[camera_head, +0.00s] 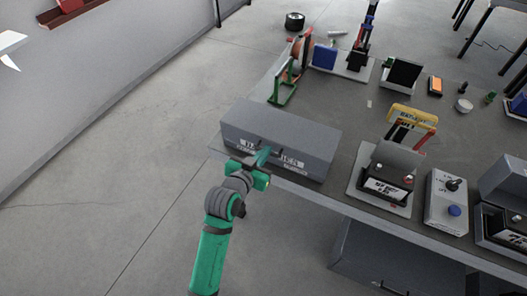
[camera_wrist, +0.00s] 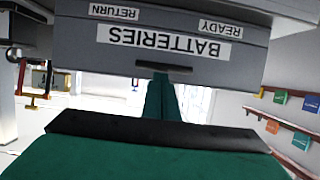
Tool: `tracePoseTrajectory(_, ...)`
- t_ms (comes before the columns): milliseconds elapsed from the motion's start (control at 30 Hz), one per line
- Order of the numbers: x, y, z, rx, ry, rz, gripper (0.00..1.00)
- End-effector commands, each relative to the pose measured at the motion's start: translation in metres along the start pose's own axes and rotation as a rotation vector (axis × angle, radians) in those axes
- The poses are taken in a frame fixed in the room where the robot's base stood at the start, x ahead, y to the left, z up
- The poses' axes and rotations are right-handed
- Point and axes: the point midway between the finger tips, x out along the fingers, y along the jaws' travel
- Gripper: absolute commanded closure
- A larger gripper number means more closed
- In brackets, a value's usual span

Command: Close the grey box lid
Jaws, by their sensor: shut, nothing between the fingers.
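The grey box (camera_head: 290,122) sits at the near left edge of the workbench. Its lid lies flat over the top in the head view, and no opening shows there; I cannot tell if it is fully flush. The box front also shows upside down in the wrist view (camera_wrist: 255,62), with a BATTERIES label and a dark slot-like handle. My gripper (camera_head: 266,155) is at the middle of the box front and partly hides the label. In the wrist view its fingers (camera_wrist: 160,82) are together, empty, and overlap the handle's lower edge; contact is unclear.
The workbench (camera_head: 350,122) holds a battery device (camera_head: 386,172), a grey control box (camera_head: 447,200) and another grey case (camera_head: 507,185) with a raised lid at right. A green frame (camera_head: 284,88) stands behind the box. Open floor (camera_head: 130,190) lies to the left.

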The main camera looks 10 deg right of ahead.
Motion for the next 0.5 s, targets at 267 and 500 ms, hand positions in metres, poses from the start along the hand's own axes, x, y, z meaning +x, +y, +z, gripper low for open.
tracePoseTrajectory(267,0.004,-0.0013,0.0221,-0.004,-0.061,0.006,1.0)
tracePoseTrajectory(500,0.0032,-0.0011,0.017,-0.001,-0.057,0.006,1.0)
